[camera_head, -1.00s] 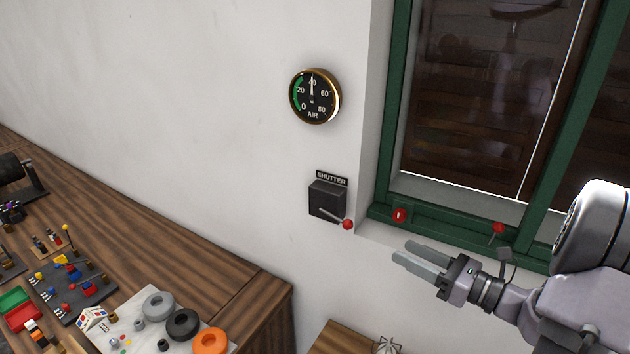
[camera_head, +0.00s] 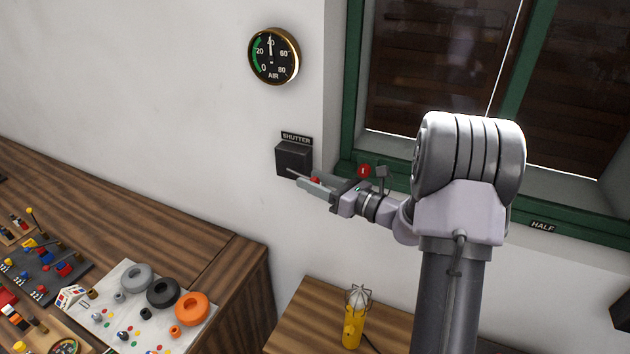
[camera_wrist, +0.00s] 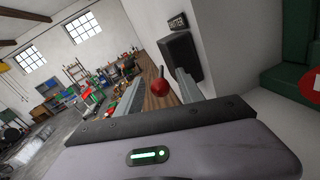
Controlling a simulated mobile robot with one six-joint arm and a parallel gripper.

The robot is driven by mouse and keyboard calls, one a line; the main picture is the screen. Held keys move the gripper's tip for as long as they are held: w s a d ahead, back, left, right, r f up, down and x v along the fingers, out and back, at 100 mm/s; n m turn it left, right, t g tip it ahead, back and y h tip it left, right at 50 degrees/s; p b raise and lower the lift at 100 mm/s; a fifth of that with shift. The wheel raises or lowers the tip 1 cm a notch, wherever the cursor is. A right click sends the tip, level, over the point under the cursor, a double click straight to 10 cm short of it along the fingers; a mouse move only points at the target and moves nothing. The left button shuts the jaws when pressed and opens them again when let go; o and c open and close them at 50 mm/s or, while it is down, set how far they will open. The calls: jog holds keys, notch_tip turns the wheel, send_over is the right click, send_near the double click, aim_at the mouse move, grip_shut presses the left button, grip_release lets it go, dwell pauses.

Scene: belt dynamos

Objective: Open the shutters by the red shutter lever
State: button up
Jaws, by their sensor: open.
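The black shutter box (camera_head: 293,159) is fixed to the white wall below its "SHUTTER" label. Its lever has a red knob (camera_head: 315,181) and slants down to the right. My gripper (camera_head: 309,189) is at the lever's end, with its fingers partly covering the knob in the head view. In the wrist view the red knob (camera_wrist: 160,87) shows between the two open fingers, and the shutter box (camera_wrist: 181,57) is just beyond the right finger. I cannot tell whether a finger touches the knob. Dark closed shutters (camera_head: 415,85) show behind the window glass.
A green window frame (camera_head: 349,100) with a red round knob (camera_head: 364,171) on its sill is right of the lever. An air gauge (camera_head: 274,56) hangs above. A wooden bench (camera_head: 215,225) with rings and small parts is at left. A yellow caged lamp (camera_head: 353,325) stands below.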

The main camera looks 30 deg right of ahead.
grip_shut()
dwell(1.4)
